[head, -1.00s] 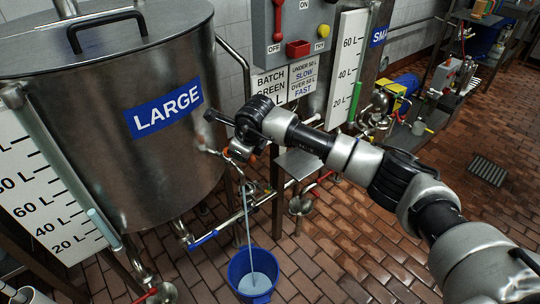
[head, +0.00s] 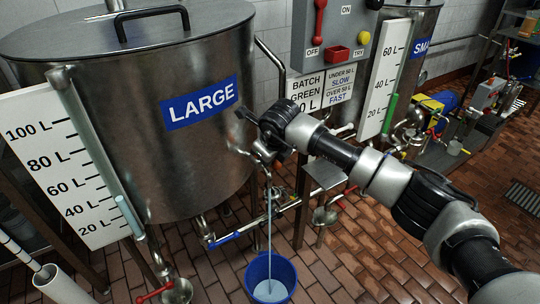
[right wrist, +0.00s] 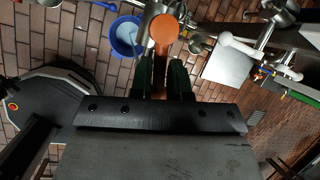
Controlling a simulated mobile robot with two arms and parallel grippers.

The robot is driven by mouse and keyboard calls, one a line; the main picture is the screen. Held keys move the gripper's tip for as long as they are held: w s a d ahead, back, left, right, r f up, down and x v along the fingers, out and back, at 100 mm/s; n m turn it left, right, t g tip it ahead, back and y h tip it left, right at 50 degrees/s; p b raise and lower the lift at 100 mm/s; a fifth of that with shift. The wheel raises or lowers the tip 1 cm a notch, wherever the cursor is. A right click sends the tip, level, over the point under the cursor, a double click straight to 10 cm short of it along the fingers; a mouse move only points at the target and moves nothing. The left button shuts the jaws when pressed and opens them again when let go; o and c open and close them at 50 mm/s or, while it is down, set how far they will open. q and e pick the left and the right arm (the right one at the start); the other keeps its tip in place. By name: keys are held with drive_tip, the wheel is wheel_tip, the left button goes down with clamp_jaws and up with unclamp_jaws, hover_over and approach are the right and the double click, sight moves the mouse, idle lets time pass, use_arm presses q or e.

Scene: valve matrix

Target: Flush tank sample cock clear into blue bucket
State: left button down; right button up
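The steel tank labelled LARGE (head: 190,160) fills the left of the head view. A pale stream (head: 269,215) falls from the pipework at its lower right into the blue bucket (head: 271,268), which stands on the floor holding pale liquid. The bucket also shows in the right wrist view (right wrist: 127,36). My right gripper (right wrist: 161,62) is at the sample cock, whose round orange handle end (right wrist: 163,27) shows at its dark fingertips. The fingers are close together; whether they grip the handle I cannot tell. My left gripper is out of view.
A level scale (head: 65,170) stands left of the tank. A grey control box (head: 334,35) and batch signs hang behind my right arm. Pipes and valves run below the tank. Open brick floor (head: 370,265) lies right of the bucket.

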drive_tip(key=o, duration=0.4)
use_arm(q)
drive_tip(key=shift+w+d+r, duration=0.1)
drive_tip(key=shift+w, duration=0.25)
use_arm(e)
drive_tip(key=shift+v, duration=5.4)
